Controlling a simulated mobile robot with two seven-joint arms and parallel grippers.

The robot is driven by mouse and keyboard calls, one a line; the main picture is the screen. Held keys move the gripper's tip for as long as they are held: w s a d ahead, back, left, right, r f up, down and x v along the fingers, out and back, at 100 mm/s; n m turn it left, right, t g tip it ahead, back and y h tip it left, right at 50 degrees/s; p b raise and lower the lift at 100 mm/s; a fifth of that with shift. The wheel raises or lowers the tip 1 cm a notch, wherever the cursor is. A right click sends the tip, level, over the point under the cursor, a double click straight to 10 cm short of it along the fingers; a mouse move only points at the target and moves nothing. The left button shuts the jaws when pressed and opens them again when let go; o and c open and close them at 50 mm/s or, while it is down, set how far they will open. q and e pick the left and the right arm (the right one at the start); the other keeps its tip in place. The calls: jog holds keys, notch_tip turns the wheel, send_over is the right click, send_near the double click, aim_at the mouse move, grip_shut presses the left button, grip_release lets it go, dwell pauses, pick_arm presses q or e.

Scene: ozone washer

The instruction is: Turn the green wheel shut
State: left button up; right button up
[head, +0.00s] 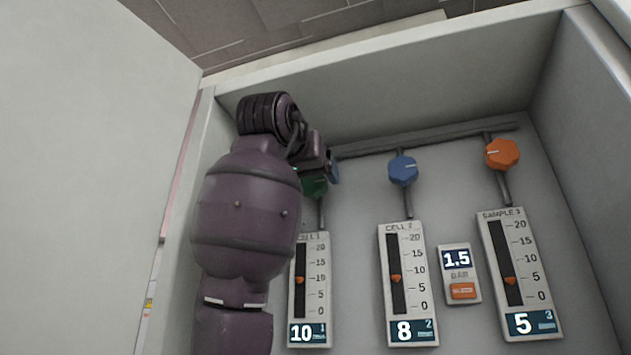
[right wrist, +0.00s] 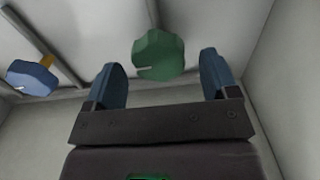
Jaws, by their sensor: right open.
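The green wheel (head: 315,186) is on a pipe above the left gauge in the head view, partly hidden behind my right gripper (head: 322,168). In the right wrist view the green wheel (right wrist: 159,55) shows clearly, with a white mark on its lower left edge. My right gripper (right wrist: 165,85) is open there. Its two blue fingers stand left and right of the wheel, with a gap on each side, and I see no contact. The left gauge (head: 311,290), labelled CELL 1, has an orange slider near 10 and a display reading 10. My left gripper is not in view.
A blue wheel (head: 403,169) and an orange wheel (head: 502,153) are to the right, above gauges reading 8 and 5. A small 1.5 bar panel (head: 459,274) sits between those gauges. Cabinet walls close in the sides and top. An open door (head: 90,150) stands at left.

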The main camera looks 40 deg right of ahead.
aim_at(312, 180)
jog(key=shift+p+x, duration=0.4)
jog(key=shift+x, duration=1.6)
jog(key=c, duration=0.9)
